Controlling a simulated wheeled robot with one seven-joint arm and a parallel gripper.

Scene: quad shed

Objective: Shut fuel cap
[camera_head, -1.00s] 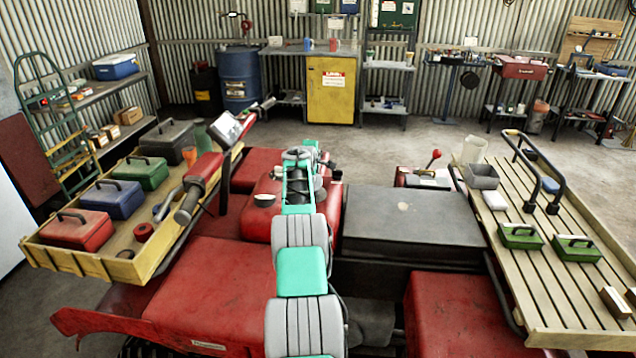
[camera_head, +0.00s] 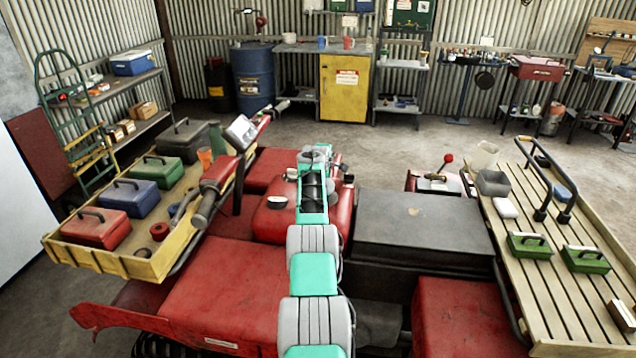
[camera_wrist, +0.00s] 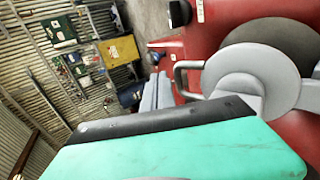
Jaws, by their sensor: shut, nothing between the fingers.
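The red quad's tank (camera_head: 265,218) is in the middle of the head view, left of my arm. A small round cap with a pale top and dark rim (camera_head: 277,202) sits on it. In the wrist view, a light grey round lid on a short arm (camera_wrist: 250,80) overlaps a darker grey disc (camera_wrist: 270,42) on red bodywork. I cannot tell how far the lid stands open. My gripper (camera_wrist: 235,108) shows as green and black parts close below the lid, shut and empty. Contact is unclear. In the head view my arm hides its fingertips.
A slatted wooden rack (camera_head: 565,300) with green boxes is at right. A yellow wooden tray (camera_head: 110,262) with toolboxes is at left, beside the handlebar grip (camera_head: 205,207). A black box (camera_head: 420,228) is right of my arm. Concrete floor is clear behind the quad.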

